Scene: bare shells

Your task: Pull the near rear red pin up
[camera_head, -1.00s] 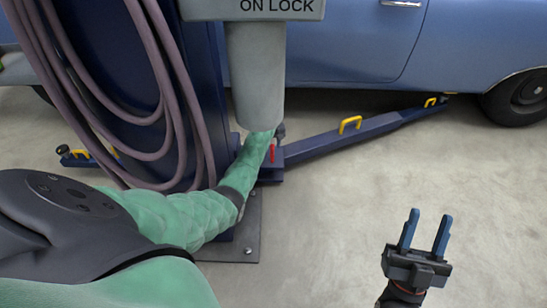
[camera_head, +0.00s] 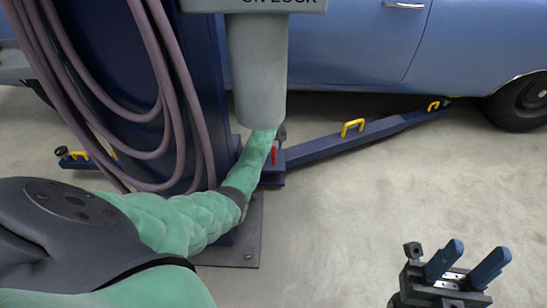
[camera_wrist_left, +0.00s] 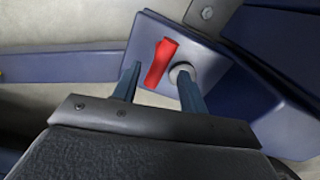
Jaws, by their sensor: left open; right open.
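The red pin (camera_head: 273,156) stands at the inner end of the blue lift arm (camera_head: 345,140), beside the post. In the left wrist view the red pin (camera_wrist_left: 160,62) has a flat red handle, next to a round grey stud (camera_wrist_left: 181,72). My left gripper (camera_wrist_left: 159,69) is open, with one finger on each side of the pin's handle. I cannot tell whether the fingers touch it. In the head view the left gripper is mostly hidden behind my green-sleeved arm and the grey box. My right gripper (camera_head: 477,250) is open and empty above the floor at the lower right.
The blue post (camera_head: 100,60) with looped hoses (camera_head: 155,110) stands at the left. A grey control box (camera_head: 258,70) hangs over my left forearm. A blue car (camera_head: 340,50) is behind the lift arm. The floor at the right is clear.

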